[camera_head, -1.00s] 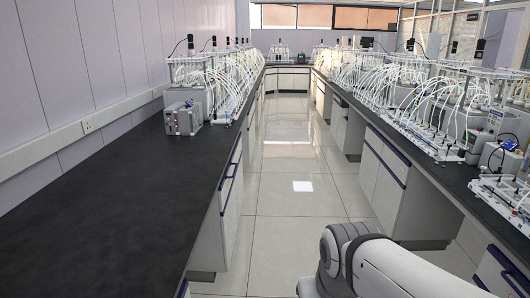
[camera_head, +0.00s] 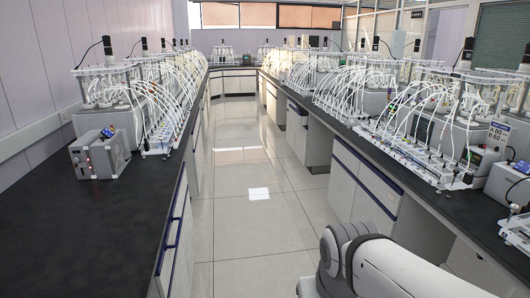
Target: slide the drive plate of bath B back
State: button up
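I cannot tell which bath is B, and no drive plate can be made out. On the left bench stands a reactor set (camera_head: 122,100) with a grey bath, upright black motors and white tubes. On the right bench a nearer reactor set (camera_head: 432,125) has white tubes running to a row of small units. A sign (camera_head: 497,135) with blue and dark lettering stands at its right; I cannot read it surely. My gripper is out of view; only part of my white arm shows at the bottom right.
A grey control box (camera_head: 100,154) sits on the dark left bench (camera_head: 85,235), whose front part is bare. The right bench (camera_head: 345,130) has drawers and open knee spaces below.

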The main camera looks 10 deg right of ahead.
aim_at(465, 64)
jog(key=z, duration=0.4)
jog(key=i, duration=1.65)
jog(key=z, duration=0.85)
jog(key=i, duration=1.7)
jog(key=z, duration=0.45)
